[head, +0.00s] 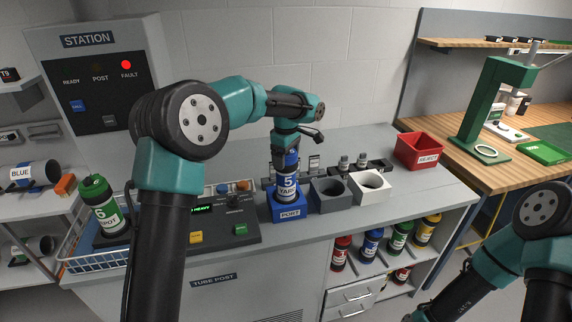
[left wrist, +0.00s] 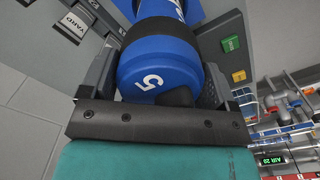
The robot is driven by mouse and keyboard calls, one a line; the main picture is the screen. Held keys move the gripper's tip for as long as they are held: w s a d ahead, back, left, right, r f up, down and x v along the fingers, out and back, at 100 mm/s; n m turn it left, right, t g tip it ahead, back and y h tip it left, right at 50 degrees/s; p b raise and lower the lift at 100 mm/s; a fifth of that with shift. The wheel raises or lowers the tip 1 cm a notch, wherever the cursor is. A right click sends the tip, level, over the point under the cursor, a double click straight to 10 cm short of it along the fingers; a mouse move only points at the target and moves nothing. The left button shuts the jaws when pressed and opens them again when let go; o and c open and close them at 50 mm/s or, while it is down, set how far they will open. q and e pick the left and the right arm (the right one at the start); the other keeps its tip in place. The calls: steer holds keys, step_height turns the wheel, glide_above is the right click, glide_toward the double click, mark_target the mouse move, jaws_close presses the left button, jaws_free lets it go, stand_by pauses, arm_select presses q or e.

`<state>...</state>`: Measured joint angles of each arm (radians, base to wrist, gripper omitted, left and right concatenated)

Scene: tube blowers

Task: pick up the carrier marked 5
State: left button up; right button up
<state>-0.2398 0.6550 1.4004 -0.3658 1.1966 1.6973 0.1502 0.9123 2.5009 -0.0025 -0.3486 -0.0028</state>
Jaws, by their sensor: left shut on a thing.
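The blue carrier marked 5 (head: 287,181), with a white YARD label, stands upright at the blue block labelled PORT (head: 289,213). Its lower end meets or sits in the block; I cannot tell how deep. My left gripper (head: 286,152) reaches down from above and is shut on the carrier's upper part. In the left wrist view the blue carrier (left wrist: 158,62) lies between the two fingers, with the white 5 on its end. My right arm shows at the lower right of the head view, but its gripper is out of view.
A dark grey holder (head: 330,195) and a white holder (head: 369,187) stand right of the port block. A red reject bin (head: 418,151) is farther right. Several carriers stand on shelves below the counter.

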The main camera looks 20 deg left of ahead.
arm_select(q)
step_height(320, 180, up, 9)
steer(key=shift+r, duration=0.1)
stand_by(0.3)
stand_by(0.5)
